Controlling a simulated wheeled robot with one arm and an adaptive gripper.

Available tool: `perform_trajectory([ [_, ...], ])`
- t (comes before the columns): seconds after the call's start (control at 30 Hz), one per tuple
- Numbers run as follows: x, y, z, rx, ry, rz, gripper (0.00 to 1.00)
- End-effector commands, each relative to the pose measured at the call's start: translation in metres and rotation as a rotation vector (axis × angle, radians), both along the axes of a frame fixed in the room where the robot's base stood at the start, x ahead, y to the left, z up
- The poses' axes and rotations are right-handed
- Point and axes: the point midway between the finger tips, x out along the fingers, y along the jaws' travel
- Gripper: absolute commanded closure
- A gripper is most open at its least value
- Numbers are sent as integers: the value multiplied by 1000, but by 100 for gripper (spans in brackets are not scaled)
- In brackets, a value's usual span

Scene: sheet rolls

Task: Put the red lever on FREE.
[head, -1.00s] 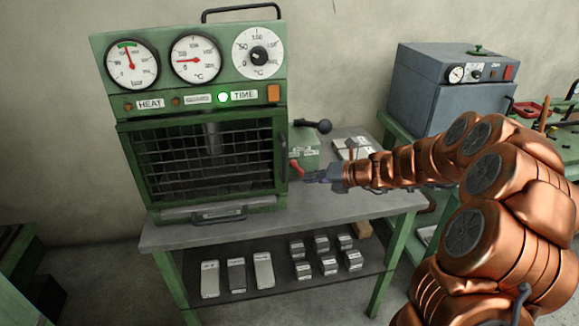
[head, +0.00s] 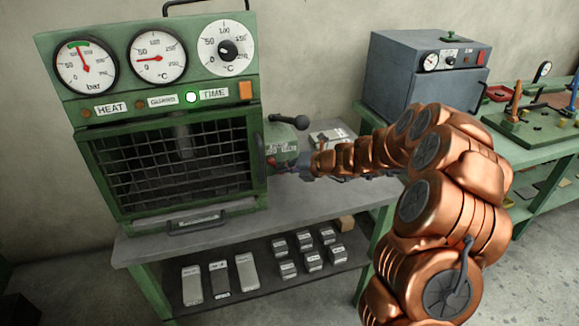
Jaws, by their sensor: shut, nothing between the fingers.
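The green press (head: 150,105) stands on the grey table with dials on top and a mesh guard in front. On its right side is a small green box (head: 283,150) with white labels too small to read. A small piece of the red lever (head: 272,160) shows at the box's lower left. My gripper (head: 284,169) is shut and empty, close to the lever's right. I cannot tell whether it touches the lever. The lever's setting cannot be read, as the gripper and distance hide much of it.
A black-knobbed handle (head: 290,121) sticks out above the green box. Small metal blocks (head: 308,251) and longer bars (head: 218,278) lie on the lower shelf. A grey oven (head: 420,75) stands behind my arm. A green board (head: 535,125) with fittings is at the right.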

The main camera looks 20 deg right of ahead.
Motion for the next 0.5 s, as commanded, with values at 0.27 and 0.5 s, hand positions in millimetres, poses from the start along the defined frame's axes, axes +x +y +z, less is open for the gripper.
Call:
perform_trajectory([
  [0.27, 29, 23, -20, -4, 0, -1, 100],
  [0.5, 40, 32, -26, -3, 0, -2, 100],
])
